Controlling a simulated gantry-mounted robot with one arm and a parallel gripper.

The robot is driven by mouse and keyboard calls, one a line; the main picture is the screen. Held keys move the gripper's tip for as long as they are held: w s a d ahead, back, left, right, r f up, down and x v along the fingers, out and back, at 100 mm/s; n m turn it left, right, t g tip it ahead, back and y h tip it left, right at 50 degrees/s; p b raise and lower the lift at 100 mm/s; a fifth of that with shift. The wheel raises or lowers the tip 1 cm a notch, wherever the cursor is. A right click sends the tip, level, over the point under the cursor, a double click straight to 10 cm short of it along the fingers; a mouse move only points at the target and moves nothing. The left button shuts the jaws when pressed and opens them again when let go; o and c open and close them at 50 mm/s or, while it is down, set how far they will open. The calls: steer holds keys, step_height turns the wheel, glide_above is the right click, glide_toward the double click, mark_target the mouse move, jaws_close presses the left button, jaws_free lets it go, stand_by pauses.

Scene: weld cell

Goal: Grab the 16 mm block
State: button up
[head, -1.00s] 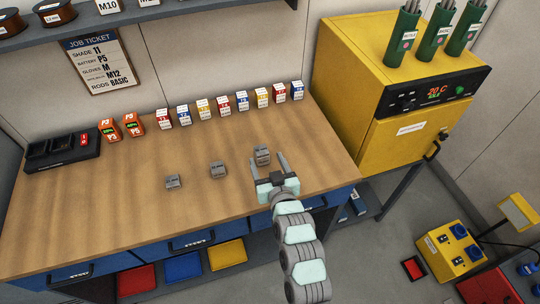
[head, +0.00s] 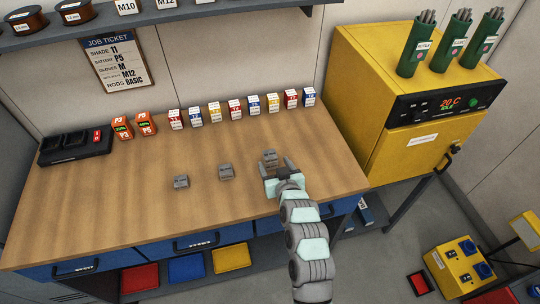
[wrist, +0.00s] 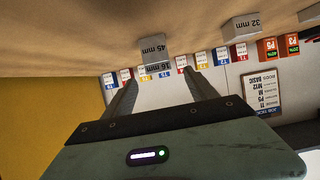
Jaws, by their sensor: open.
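In the wrist view, which is upside down, a small grey block labelled 16 mm (wrist: 158,69) lies against a larger grey block labelled 45 mm (wrist: 152,47). It appears to rest on top of that block. In the head view the small block (head: 270,154) shows just beyond my gripper (head: 277,165), its lower part hidden by the fingers. My gripper is open and empty. In the wrist view its fingers (wrist: 160,82) point toward the pair, with the 16 mm block in line with the gap. I cannot tell whether the block is between the fingertips.
A grey 32 mm block (head: 225,172) and another grey block (head: 181,181) stand to the left on the wooden bench (head: 110,205). Several small labelled boxes (head: 234,107) line the back wall. A yellow oven (head: 370,110) stands to the right.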

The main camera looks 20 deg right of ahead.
mark_target(271, 156)
steer(key=x, duration=0.4)
steer(key=shift+w+d+r, duration=0.1)
steer(key=shift+w, duration=0.1)
jaws_close()
stand_by(0.6)
